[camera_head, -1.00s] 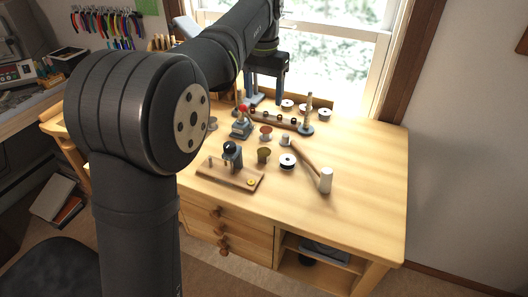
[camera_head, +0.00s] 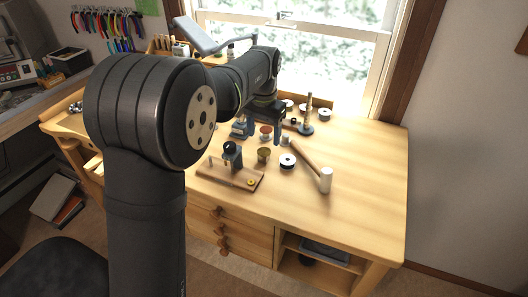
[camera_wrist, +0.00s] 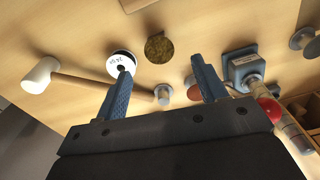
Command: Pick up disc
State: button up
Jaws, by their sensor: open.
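My gripper (camera_head: 264,139) is open and empty above the workbench, fingers pointing down; in the wrist view its two blue fingers (camera_wrist: 161,62) stand wide apart. A round, mottled gold-brown piece (camera_wrist: 158,47) shows just beyond the gap between the fingertips; in the head view it looks like a small brass cup (camera_head: 264,155). A spool with a white top and dark centre (camera_head: 287,162) stands to its right; in the wrist view the left fingertip partly covers this spool (camera_wrist: 117,57). A small yellow disc (camera_head: 251,183) lies on a wooden board (camera_head: 222,177). I cannot tell which round piece is the disc.
A blue-based tool with a red ball (camera_wrist: 243,68) is close to the right finger. A post on a round base (camera_head: 307,127) stands behind. The bench's right side (camera_head: 370,170) is clear.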

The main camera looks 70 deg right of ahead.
aim_at(264, 151)
jog(key=shift+s+f, duration=0.1)
jog(key=shift+f, duration=2.15)
jog(key=shift+f, duration=0.25)
jog(key=c, duration=1.1)
